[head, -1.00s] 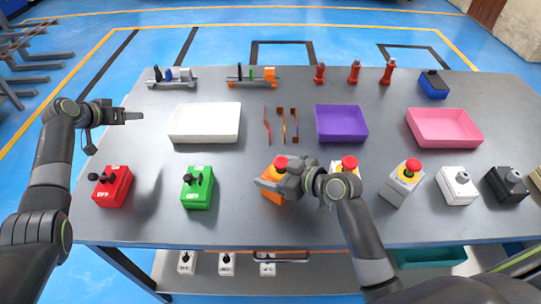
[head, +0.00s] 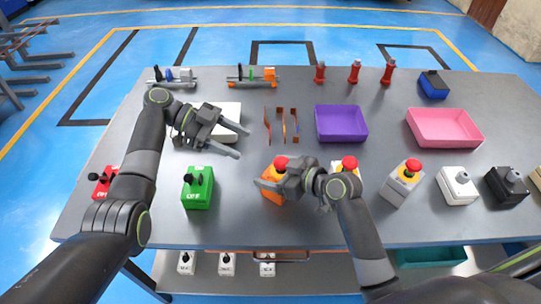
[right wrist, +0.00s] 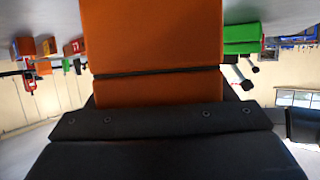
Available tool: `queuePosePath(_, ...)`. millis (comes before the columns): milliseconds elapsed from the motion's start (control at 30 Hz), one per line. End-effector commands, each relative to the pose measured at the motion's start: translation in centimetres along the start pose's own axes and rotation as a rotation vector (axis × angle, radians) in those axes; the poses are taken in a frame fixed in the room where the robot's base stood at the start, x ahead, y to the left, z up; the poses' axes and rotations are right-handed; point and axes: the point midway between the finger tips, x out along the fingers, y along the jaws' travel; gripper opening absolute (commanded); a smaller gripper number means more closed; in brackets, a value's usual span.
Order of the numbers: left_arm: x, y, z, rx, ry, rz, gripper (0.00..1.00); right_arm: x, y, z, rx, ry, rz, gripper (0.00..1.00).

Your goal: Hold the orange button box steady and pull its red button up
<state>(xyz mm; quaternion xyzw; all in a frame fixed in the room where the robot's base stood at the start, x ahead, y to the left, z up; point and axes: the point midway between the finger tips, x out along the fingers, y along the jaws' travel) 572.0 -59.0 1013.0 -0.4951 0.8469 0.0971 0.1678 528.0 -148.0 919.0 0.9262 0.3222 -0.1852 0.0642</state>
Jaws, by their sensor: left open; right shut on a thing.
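The orange button box (head: 270,195) stands on the table near its front edge, with its red button (head: 281,163) on top. My right gripper (head: 272,187) is shut on the orange box from the right side and hides much of it. In the right wrist view the orange box (right wrist: 150,40) fills the upper middle, against the dark gripper. My left gripper (head: 234,141) is open and empty, above the table over the white tray, up and to the left of the orange box. It is apart from the red button.
The green box (head: 198,188) and a red box (head: 103,184) stand left of the orange one. A yellow-topped box with a red button (head: 349,164) is close behind my right wrist. A white tray (head: 228,108), a purple tray (head: 341,124) and a pink tray (head: 445,128) lie farther back.

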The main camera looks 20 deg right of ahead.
Motion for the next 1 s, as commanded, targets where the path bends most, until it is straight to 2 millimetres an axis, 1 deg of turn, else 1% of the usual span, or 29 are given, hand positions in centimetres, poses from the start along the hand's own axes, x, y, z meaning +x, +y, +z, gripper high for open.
queuePosePath(33,1.2,0.0,-0.1,0.001,0.003,0.002,0.57,0.0,0.0,0.0,0.000,0.001,0.000,0.48)
queuePosePath(200,4.7,0.0,-0.1,-0.001,0.003,0.000,0.57,0.0,0.0,0.0,0.000,0.001,0.000,0.48)
queuePosePath(300,6.5,0.0,0.0,-0.003,0.002,0.000,0.57,0.0,0.0,0.0,0.000,0.001,0.000,0.48)
queuePosePath(433,8.3,0.0,0.0,-0.003,0.000,-0.002,0.57,0.0,0.0,0.0,0.000,0.001,0.000,0.48)
queuePosePath(600,9.5,0.0,0.0,-0.003,-0.001,-0.003,0.57,0.0,0.0,0.0,0.000,0.001,0.000,0.48)
queuePosePath(900,9.6,-0.1,0.1,-0.004,-0.002,-0.004,0.57,0.0,0.0,0.0,0.000,0.001,0.000,0.48)
queuePosePath(1000,9.6,-0.1,0.1,-0.004,-0.002,-0.004,0.44,0.0,0.0,0.0,0.000,0.001,0.000,0.48)
